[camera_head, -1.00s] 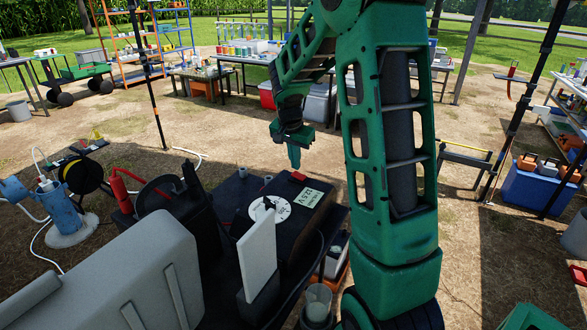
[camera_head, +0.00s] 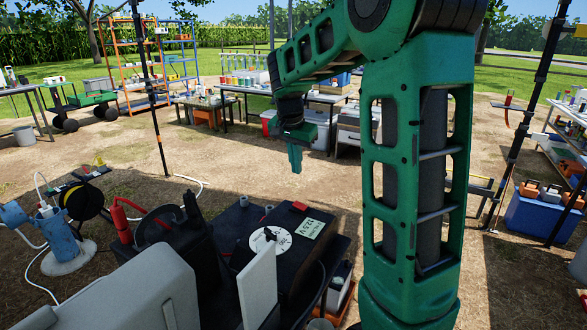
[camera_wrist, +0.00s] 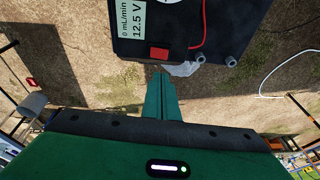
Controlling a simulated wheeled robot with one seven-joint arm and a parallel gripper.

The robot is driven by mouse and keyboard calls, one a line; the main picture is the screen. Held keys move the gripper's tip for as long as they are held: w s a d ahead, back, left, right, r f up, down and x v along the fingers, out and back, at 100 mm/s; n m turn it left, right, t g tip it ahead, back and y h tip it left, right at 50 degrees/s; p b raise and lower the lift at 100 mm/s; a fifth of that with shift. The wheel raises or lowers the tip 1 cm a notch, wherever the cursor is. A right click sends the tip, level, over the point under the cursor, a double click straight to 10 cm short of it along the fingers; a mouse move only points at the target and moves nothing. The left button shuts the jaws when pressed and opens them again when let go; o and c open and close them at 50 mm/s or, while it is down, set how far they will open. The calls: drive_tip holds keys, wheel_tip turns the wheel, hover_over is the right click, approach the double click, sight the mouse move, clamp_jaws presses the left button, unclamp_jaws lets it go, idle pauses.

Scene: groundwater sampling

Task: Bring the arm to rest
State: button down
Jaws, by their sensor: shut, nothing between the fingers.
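My gripper (camera_head: 295,158) hangs from my green arm in the upper middle of the head view, pointing down. It is shut and empty.
A white upright panel (camera_head: 258,285) and a grey case (camera_head: 120,290) stand near the controller. A blue wellhead (camera_head: 55,235) and a cable reel (camera_head: 82,202) are at left. Tables with bottles (camera_head: 240,78) stand behind. A blue crate (camera_head: 545,215) is at right. Open dirt lies between.

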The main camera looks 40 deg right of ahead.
idle(0.3)
drive_tip(key=s+a+f+n+y, duration=0.1)
drive_tip(key=s+a+f+n, duration=0.1)
drive_tip(key=s, duration=0.9)
drive_tip(key=s+a+f+n+g+y, duration=0.1)
drive_tip(key=s+a+n, duration=0.1)
drive_tip(key=s, duration=0.9)
drive_tip(key=s+a+f+n+g+y, duration=0.1)
drive_tip(key=s+a+f+n, duration=0.1)
drive_tip(key=s, duration=0.9)
drive_tip(key=shift+s+a+f+n, duration=0.2)
drive_tip(key=shift+a+f+n, duration=0.15)
drive_tip(key=shift+a+n, duration=0.25)
